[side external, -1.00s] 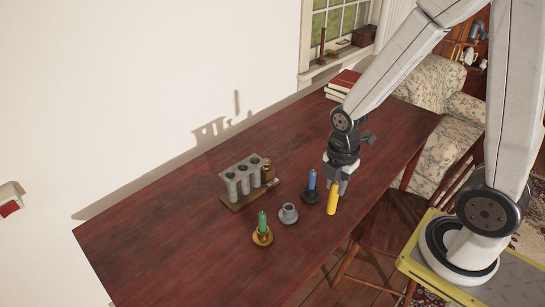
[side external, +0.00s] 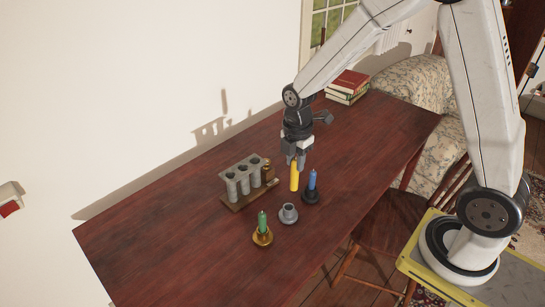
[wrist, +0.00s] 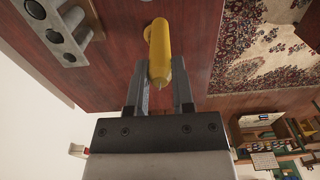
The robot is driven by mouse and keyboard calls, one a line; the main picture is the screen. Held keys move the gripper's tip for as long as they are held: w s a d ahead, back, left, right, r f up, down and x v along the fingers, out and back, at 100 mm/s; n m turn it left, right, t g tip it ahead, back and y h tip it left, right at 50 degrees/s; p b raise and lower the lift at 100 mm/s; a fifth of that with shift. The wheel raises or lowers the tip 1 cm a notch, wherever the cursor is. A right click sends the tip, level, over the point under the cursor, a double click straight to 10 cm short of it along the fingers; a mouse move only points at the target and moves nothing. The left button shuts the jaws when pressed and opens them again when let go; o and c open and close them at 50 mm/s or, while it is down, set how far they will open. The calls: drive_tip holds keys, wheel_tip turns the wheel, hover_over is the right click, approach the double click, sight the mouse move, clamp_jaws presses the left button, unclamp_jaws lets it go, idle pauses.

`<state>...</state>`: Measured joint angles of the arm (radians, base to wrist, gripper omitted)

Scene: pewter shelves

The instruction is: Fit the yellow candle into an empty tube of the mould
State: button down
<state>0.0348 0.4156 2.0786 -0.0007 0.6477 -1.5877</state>
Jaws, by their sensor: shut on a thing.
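My gripper (side external: 297,162) is shut on the yellow candle (side external: 294,180) and holds it upright, pointing down. In the wrist view the yellow candle (wrist: 160,45) extends from between the two fingers (wrist: 160,92). The grey mould (side external: 243,178) stands on a wooden base to the left of the candle. Its row of tubes shows dark open tops in the side view. In the wrist view part of the mould (wrist: 45,22) is at the upper left, apart from the candle, with several dark holes. The gripper covers the candle's upper end in the side view.
A blue candle (side external: 311,180) in a dark holder stands close right of the held candle. A grey holder (side external: 288,214), seemingly empty, and a green candle (side external: 262,222) in a brass holder stand in front. Books (side external: 348,86) lie at the back. The table's left part is clear.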

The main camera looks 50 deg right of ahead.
drive_tip(key=w+a, duration=0.2)
drive_tip(key=w, duration=0.7)
drive_tip(key=w+a, duration=0.3)
drive_tip(key=w, duration=0.7)
drive_tip(key=shift+w+a, duration=0.2)
drive_tip(key=shift+f, duration=4.95)
drive_tip(key=shift+c, duration=2.4)
unclamp_jaws()
drive_tip(key=shift+f, duration=0.1)
